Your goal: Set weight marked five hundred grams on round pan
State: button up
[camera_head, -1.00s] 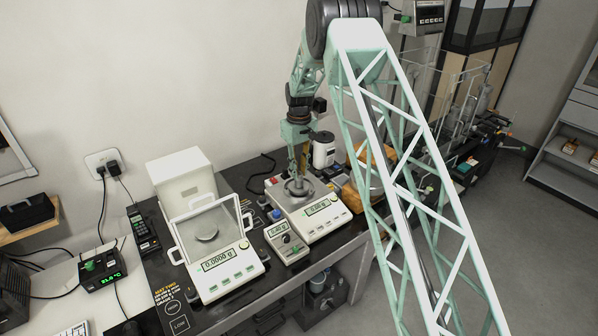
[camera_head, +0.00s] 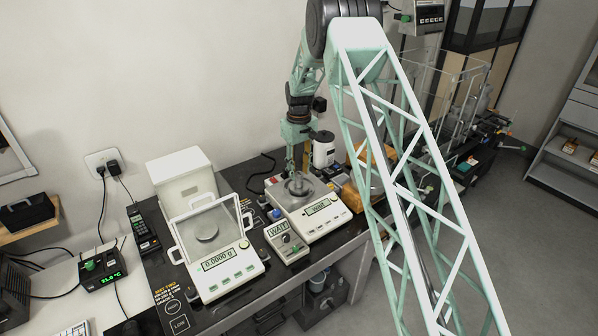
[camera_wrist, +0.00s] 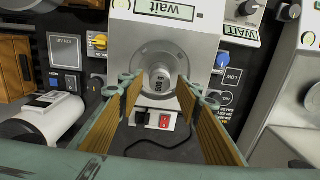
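A silver cylindrical weight (camera_wrist: 160,76) stands on the round metal pan (camera_wrist: 145,55) of the middle balance, near the pan's middle. Its dark marking is too small to read for sure. My gripper (camera_wrist: 158,88) is open, with one orange-brown finger on each side of the weight and a visible gap to it on both sides. In the head view my gripper (camera_head: 298,178) points down over the pan (camera_head: 313,189), largely hiding the weight. The balance display (camera_head: 318,206) shows a wait message.
A remote display (camera_head: 279,229) in front also reads WAIT. An analytical balance (camera_head: 218,258) with a glass shield stands to the left, reading 0.0000 g. A white jar (camera_head: 323,152) and wooden box (camera_head: 357,190) stand close behind and right of the pan.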

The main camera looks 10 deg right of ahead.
aim_at(299, 173)
notch_tip(299, 173, up, 12)
jog(key=shift+b, duration=0.35)
dwell(0.4)
dwell(0.6)
